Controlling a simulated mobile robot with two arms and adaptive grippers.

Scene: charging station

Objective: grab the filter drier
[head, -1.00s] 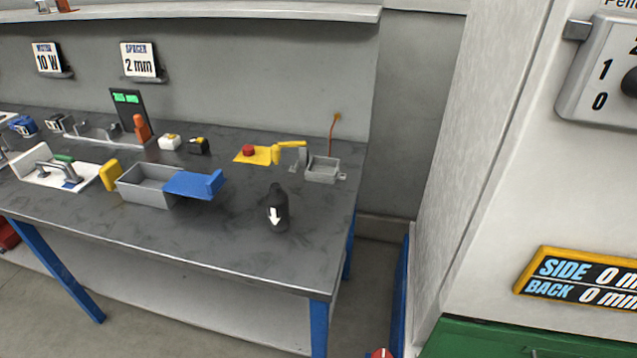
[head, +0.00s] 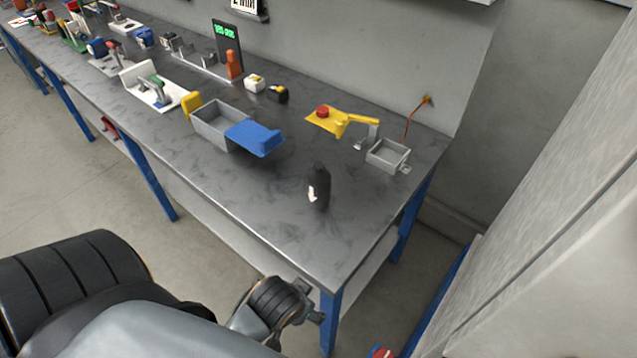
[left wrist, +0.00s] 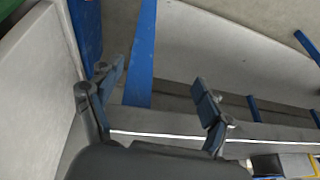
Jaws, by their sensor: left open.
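The filter drier, a small black cylinder with a white arrow (head: 319,187), stands upright on the dark bench top (head: 290,225) near its front right part in the head view. My left gripper (head: 315,302) shows at the lower middle, by the bench's front corner, apart from the drier and nearer to me. In the left wrist view its two fingers (left wrist: 160,88) are spread with nothing between them; a blue bench leg lies beyond. The drier is not clearly visible in the left wrist view. My right gripper is not in view.
A grey bin with a blue flap (head: 212,128) stands left of the drier. A yellow plate with a red button (head: 323,113) and a small grey box (head: 388,155) are behind it. A blue leg (head: 330,325) stands under the front corner. The bench top around the drier is clear.

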